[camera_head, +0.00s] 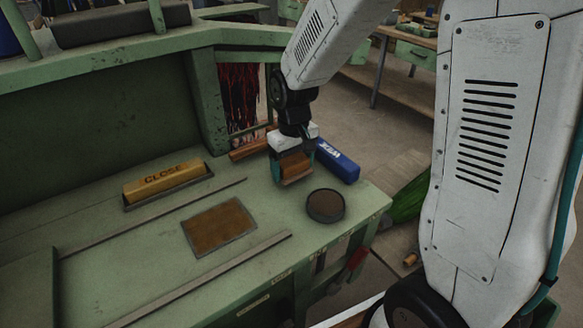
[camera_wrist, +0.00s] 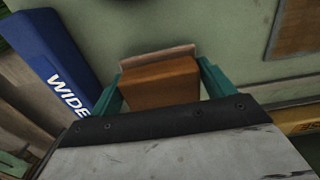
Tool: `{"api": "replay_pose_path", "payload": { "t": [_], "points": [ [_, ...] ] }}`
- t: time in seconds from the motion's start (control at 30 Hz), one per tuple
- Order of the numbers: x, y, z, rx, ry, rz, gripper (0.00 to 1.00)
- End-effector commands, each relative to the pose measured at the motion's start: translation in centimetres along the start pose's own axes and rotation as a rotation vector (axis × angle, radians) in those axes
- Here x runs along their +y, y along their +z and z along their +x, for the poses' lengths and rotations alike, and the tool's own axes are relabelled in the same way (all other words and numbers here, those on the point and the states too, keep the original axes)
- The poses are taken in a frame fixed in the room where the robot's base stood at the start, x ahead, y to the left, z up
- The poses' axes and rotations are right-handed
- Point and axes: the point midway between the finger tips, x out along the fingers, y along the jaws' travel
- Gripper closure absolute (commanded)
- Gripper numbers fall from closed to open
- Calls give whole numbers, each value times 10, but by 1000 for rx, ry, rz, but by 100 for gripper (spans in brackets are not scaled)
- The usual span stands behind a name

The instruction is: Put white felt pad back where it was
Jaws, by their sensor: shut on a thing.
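My gripper (camera_head: 293,170) is shut on a brown block (camera_head: 293,163) with a paler, pinkish flat layer along its far edge. In the wrist view the brown block (camera_wrist: 160,83) sits between the two teal fingers, and the pale layer (camera_wrist: 157,56) shows beyond it. The layer may be the felt pad, but it does not look clearly white. No other white pad shows. The held block is over the green bench (camera_head: 270,215), near its back right; I cannot tell whether it touches the top.
A blue block marked WIDE (camera_head: 337,161) lies close right of my gripper. A dark round dish (camera_head: 326,206) is in front. A framed brown mat (camera_head: 218,227) and a yellow CLOSE block (camera_head: 165,180) in a tray lie left. A wooden piece (camera_head: 247,150) is behind.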

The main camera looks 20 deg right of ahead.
Motion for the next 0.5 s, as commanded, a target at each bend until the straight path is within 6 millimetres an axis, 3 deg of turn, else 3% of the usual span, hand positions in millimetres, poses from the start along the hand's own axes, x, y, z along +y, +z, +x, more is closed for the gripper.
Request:
{"api": "replay_pose_path", "payload": {
  "t": [0.13,0.47,0.5],
  "points": [
    [6,2,18,-3,0,11,40],
    [6,2,21,-2,0,11,40],
    [6,2,21,-1,0,10,13]
  ]
}}
